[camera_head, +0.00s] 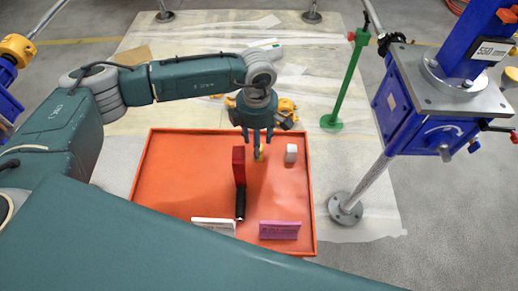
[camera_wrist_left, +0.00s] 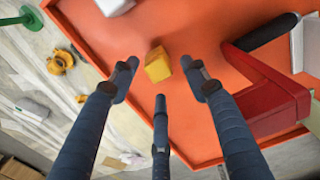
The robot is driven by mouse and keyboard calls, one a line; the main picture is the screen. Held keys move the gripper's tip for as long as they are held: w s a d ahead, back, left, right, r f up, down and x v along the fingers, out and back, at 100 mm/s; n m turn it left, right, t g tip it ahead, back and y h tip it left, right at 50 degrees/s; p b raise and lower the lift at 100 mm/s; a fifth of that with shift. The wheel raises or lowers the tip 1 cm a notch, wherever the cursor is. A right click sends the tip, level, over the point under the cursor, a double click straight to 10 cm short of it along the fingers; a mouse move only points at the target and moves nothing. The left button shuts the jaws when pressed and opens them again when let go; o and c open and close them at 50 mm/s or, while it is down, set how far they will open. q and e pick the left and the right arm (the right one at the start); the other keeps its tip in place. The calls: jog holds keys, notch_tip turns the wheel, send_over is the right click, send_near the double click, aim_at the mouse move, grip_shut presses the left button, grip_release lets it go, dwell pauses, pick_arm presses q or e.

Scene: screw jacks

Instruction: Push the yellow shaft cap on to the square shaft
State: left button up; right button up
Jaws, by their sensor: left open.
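The yellow shaft cap (camera_wrist_left: 158,65) lies on the orange tray (camera_wrist_left: 215,35). In the head view the cap (camera_head: 259,153) is partly hidden behind the fingers. My left gripper (camera_head: 257,150) points down over the tray. Its three fingers are open and empty around the cap's near side in the left wrist view (camera_wrist_left: 158,78), and I cannot tell if any touches it. A blue screw jack (camera_head: 405,118) stands at the right on a grey pole. A short grey stub (camera_head: 445,153) sticks out of its front; I cannot tell if this is the square shaft. My right gripper is not in view.
White (camera_head: 213,225) and pink (camera_head: 280,230) blocks sit at the tray's front. A green stand (camera_head: 345,85) rises behind the tray.

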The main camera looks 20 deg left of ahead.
pick_arm(q)
jog(key=shift+f+p, duration=0.35)
jog(key=shift+f, duration=1.4)
jog(key=c, duration=1.1)
jog(key=shift+r, duration=0.15)
